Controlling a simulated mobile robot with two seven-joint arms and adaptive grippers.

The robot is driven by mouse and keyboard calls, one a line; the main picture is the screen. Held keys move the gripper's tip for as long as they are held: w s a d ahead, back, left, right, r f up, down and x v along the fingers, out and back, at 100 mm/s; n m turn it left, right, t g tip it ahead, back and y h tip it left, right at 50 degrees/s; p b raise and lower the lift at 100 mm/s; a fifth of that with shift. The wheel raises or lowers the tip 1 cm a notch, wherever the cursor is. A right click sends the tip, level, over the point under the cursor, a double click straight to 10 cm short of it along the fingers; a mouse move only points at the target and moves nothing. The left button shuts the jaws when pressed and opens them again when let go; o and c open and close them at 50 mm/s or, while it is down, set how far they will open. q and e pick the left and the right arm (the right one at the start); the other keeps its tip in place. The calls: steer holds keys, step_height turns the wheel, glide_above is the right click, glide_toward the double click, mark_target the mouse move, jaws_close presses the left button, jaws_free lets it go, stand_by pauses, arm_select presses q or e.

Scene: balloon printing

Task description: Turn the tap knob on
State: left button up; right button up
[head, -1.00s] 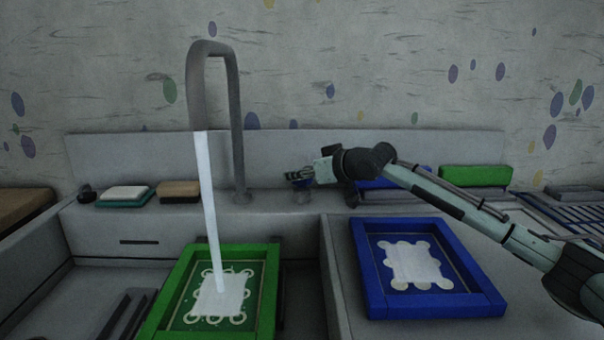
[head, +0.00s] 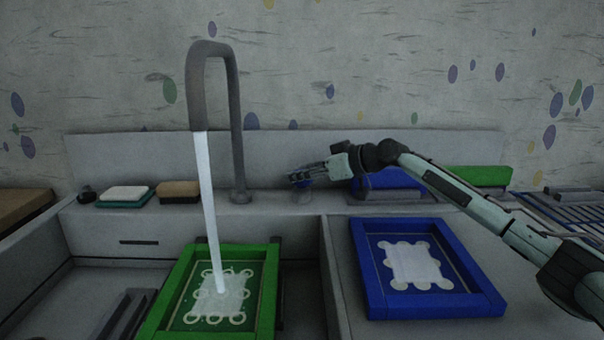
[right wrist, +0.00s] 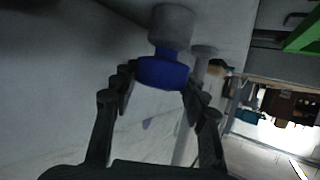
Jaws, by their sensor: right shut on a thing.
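The tap knob is blue on a grey base (head: 302,197), standing on the sink's back ledge to the right of the tap. In the right wrist view the blue knob (right wrist: 162,73) sits between the two fingers, with its grey base beyond it. My right gripper (head: 298,178) is shut on the knob, reaching it from the right. The grey curved tap (head: 236,120) stands to the left of the knob. A white stream of water (head: 209,210) runs from its spout onto the green-framed screen (head: 268,300). My left gripper is not in view.
A blue-framed screen (head: 377,300) lies on the right counter, below my right arm. A white sponge on a teal one (head: 122,194) and a brown sponge (head: 179,192) lie on the ledge at left. Blue and green blocks sit behind my arm.

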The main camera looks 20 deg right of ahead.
steer(key=o, duration=1.2)
steer(key=v, duration=1.2)
